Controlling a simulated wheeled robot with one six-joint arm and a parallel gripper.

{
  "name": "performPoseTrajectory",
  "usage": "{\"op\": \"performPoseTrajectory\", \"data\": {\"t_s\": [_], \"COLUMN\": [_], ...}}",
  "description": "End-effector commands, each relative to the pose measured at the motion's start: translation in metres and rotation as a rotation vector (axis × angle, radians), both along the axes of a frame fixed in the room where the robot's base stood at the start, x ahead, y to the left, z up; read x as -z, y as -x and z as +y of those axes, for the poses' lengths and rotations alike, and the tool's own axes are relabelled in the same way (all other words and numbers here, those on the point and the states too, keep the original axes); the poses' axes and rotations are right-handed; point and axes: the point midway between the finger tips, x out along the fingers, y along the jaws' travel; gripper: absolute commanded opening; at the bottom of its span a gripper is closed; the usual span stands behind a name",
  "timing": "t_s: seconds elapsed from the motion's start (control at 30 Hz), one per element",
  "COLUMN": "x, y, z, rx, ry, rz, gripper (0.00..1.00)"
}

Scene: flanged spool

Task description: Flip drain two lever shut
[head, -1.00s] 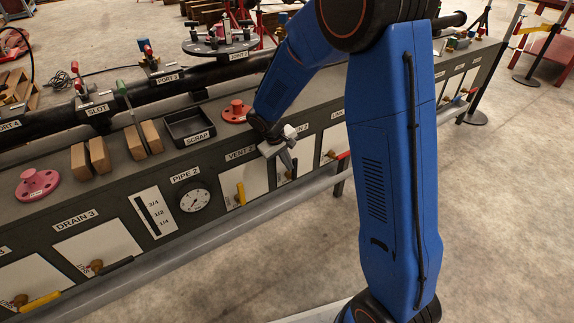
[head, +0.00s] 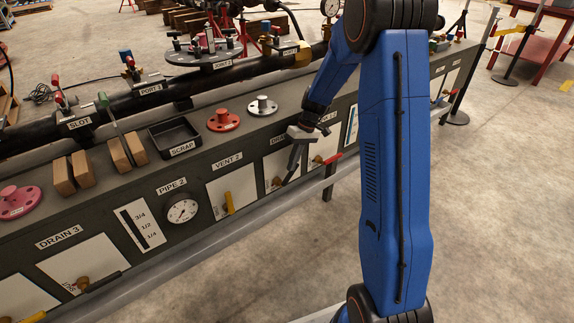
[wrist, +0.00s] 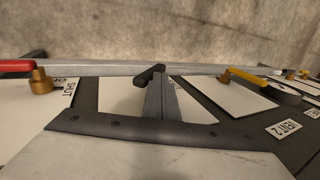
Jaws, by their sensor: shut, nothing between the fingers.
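The drain two panel (head: 270,167) is a white plate on the front of the dark bench, between the VENT 2 panel and a panel with a red lever. Its lever (wrist: 150,75) shows in the wrist view as a short black handle just beyond my fingertips. The rest of the lever and its pivot are mostly hidden behind my gripper. My gripper (head: 289,180) is shut and empty, pointing down in front of this panel. It also shows in the wrist view (wrist: 157,88), with its fingers together close to the black handle. I cannot tell whether they touch.
A red lever (wrist: 16,65) on a brass pivot is at left in the wrist view, beside the word SHUT. The yellow VENT 2 lever (head: 229,203) is on the other side. A pale rail (head: 215,242) runs along the bench's foot. Open floor (head: 500,200) lies at right.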

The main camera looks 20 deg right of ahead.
Motion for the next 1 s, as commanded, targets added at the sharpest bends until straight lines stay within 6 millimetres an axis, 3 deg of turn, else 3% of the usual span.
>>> {"op": "performPoseTrajectory", "data": {"t_s": [0.2,0.63,1.0], "x": [0.015,0.045,0.063], "y": [-0.007,-0.014,-0.017], "z": [-0.021,-0.046,-0.054], "rx": [0.004,0.002,-0.001], "ry": [-0.195,-0.542,-0.547], "rz": [0.066,0.179,0.179], "gripper": [0.0,0.0,0.0]}}
